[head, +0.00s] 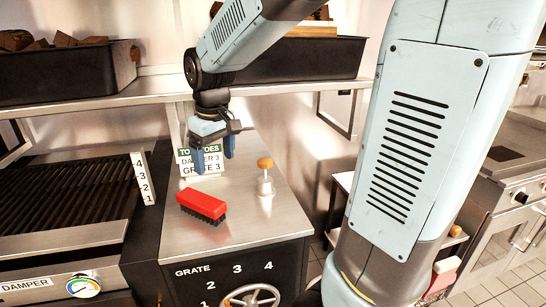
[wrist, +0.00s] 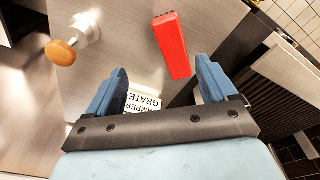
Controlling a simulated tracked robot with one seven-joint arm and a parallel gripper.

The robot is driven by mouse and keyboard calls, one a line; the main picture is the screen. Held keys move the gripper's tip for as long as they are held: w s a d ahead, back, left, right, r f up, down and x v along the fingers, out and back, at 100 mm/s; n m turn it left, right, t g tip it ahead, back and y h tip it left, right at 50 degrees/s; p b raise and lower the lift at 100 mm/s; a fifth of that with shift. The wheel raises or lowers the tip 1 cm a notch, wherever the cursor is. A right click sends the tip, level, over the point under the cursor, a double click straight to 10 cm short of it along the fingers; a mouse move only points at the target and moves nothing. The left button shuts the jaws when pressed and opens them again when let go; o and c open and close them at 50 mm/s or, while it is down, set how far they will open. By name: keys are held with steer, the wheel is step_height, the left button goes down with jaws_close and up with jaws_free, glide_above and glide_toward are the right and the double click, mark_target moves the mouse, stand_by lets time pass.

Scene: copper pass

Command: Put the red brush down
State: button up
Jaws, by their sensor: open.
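The red brush (head: 202,205) lies on the steel counter (head: 240,230) with its dark bristles down. It also shows in the wrist view (wrist: 171,45), beyond the fingertips and a little right of the middle. My gripper (head: 213,160) is open and empty above the back part of the counter, behind and above the brush and apart from it. Its two blue fingers also show in the wrist view (wrist: 163,82), with nothing between them but counter and part of a sign.
A wooden-knobbed metal handle (head: 265,178) stands on the counter right of the brush. A printed sign (head: 200,160) stands behind my gripper. A ribbed grill (head: 65,205) is at the left. Black bins (head: 65,75) sit on the shelf above. The counter's front is clear.

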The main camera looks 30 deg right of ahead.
steer(key=s+d+r+m+t, duration=0.2)
steer(key=s+d, duration=0.2)
steer(key=s, duration=0.4)
steer(key=s+d+r+m+t, duration=0.2)
steer(key=s+d+r+m, duration=0.1)
steer(key=s, duration=0.5)
steer(key=shift+d, duration=0.75)
steer(key=shift+w, duration=0.15)
